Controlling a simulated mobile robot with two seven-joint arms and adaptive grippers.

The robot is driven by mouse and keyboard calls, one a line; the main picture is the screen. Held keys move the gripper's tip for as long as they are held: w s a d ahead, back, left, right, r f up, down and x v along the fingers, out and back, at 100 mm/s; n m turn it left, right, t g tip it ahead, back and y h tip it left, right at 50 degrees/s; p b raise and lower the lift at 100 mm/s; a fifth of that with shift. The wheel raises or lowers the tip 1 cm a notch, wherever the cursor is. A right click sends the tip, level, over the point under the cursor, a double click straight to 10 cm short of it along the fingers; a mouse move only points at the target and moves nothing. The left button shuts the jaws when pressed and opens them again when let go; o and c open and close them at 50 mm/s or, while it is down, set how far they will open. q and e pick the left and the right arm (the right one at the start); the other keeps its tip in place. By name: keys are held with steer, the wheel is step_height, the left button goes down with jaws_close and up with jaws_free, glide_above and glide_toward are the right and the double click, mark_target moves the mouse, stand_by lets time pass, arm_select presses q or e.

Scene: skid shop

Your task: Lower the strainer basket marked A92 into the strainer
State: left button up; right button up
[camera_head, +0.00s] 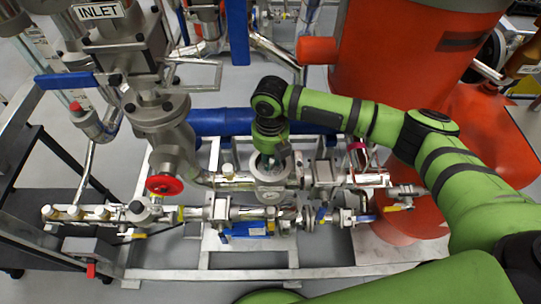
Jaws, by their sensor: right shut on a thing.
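My right gripper (272,150) points straight down over the strainer (271,192), a round steel body with an open top in the pipe run at the middle. The gripper is shut on the strainer basket, of which only a small grey part shows between and below the fingers. The basket is at the strainer's mouth; how deep it sits cannot be told. The mark A92 cannot be read. My left gripper is not in view.
A red handwheel valve (164,185) stands left of the strainer. A blue pipe (218,122) runs behind it, and a large orange tank (400,60) stands at the back right. Small valves line the front pipe (190,213). A dark cart (40,170) is at far left.

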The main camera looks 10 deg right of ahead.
steer(key=shift+f, duration=0.4)
stand_by(0.4)
steer(key=o, duration=0.9)
steer(key=shift+o, duration=0.2)
steer(key=o, duration=0.3)
